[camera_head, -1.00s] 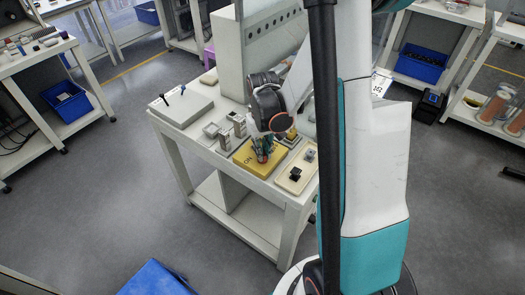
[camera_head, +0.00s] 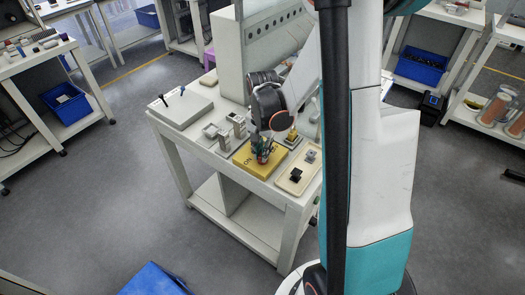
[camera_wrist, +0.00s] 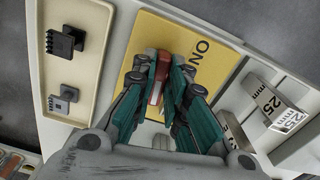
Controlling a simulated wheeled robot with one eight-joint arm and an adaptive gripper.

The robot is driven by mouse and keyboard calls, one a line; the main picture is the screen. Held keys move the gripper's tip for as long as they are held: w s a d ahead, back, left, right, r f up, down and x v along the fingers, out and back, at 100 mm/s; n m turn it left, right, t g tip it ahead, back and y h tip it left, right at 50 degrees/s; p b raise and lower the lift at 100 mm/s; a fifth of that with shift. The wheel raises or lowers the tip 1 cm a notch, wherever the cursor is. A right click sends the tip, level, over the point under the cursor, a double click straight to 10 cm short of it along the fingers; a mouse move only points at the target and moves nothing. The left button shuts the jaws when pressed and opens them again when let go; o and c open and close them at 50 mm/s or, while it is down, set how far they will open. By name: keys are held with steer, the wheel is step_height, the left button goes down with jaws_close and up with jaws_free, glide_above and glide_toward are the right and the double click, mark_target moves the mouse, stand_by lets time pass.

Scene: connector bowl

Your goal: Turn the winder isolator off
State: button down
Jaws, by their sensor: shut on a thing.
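The winder isolator is a yellow plate (camera_head: 241,162) with ON printed on it, lying on the white bench; it also shows in the wrist view (camera_wrist: 185,28). Its red handle (camera_wrist: 157,78) stands up from the plate between my fingers. My gripper (camera_head: 263,152) is over the plate, its green-sided fingers shut on the red handle; in the wrist view the gripper (camera_wrist: 158,68) covers the handle's sides and base. The handle points roughly toward neither label that I can read with certainty, since the fingers hide much of the plate.
A cream tray (camera_head: 312,153) with two small dark and grey parts lies right of the plate. Metal blocks (camera_head: 224,139) marked 25 mm stand on its other side. A grey box with two levers (camera_head: 180,107) is at the bench's left. A tall grey cabinet (camera_head: 228,60) rises behind.

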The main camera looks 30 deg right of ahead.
steer(key=shift+m, duration=0.8)
steer(key=c, duration=1.6)
jaws_free()
step_height(320, 180, up, 12)
steer(key=shift+a, duration=0.1)
